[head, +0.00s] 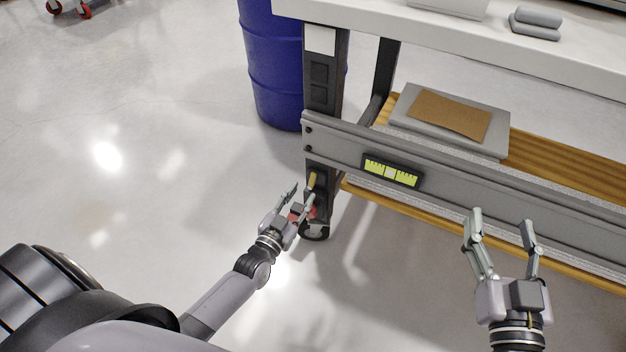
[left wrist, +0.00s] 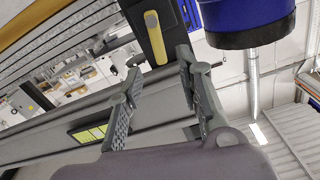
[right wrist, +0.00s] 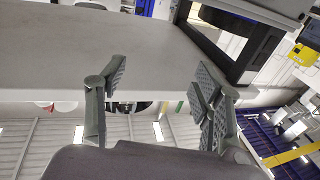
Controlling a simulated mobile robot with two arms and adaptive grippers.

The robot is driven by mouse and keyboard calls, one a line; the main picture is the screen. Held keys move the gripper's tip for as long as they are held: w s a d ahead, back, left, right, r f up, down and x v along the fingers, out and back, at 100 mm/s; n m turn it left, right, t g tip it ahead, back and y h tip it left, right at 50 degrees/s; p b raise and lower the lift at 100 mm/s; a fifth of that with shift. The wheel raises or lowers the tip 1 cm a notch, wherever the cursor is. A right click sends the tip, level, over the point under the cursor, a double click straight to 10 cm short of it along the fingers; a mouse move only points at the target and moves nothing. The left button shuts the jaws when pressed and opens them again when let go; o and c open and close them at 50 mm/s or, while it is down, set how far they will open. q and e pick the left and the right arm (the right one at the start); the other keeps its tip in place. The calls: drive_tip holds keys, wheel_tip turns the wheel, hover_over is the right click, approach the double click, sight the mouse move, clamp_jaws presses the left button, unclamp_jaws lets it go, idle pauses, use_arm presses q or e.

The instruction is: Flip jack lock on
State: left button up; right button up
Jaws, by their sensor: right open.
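A dark table leg (head: 321,95) stands on a caster at the near corner of the workbench. A yellow lever (head: 312,180), which looks like the jack lock, sits low on this leg; a yellow strip also shows on the leg in the left wrist view (left wrist: 154,24). A red part (head: 309,212) near the caster is partly hidden by my left gripper. My left gripper (head: 302,194) is open and empty just in front of the lower leg; contact with the lever cannot be told. My right gripper (head: 501,222) is open and empty, in front of the bench rail.
The grey bench rail (head: 345,148) carries a yellow-green gauge (head: 392,172). A grey box with a brown panel (head: 448,115) lies on the wooden shelf. A blue barrel (head: 273,60) stands behind the leg.

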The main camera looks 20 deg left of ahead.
sight(312, 179)
use_arm(q)
drive_tip(key=w+b, duration=0.2)
drive_tip(key=w, duration=0.5)
drive_tip(key=shift+d+f, duration=0.1)
drive_tip(key=shift+w, duration=0.4)
use_arm(e)
drive_tip(key=s+r+t+y, duration=0.2)
drive_tip(key=r+t, duration=0.4)
drive_tip(key=r, duration=0.3)
drive_tip(key=shift+s+a+r, duration=0.25)
drive_tip(key=shift+s+r, duration=0.05)
drive_tip(key=shift+s, duration=0.4)
use_arm(q)
drive_tip(key=shift+c, duration=0.4)
clamp_jaws()
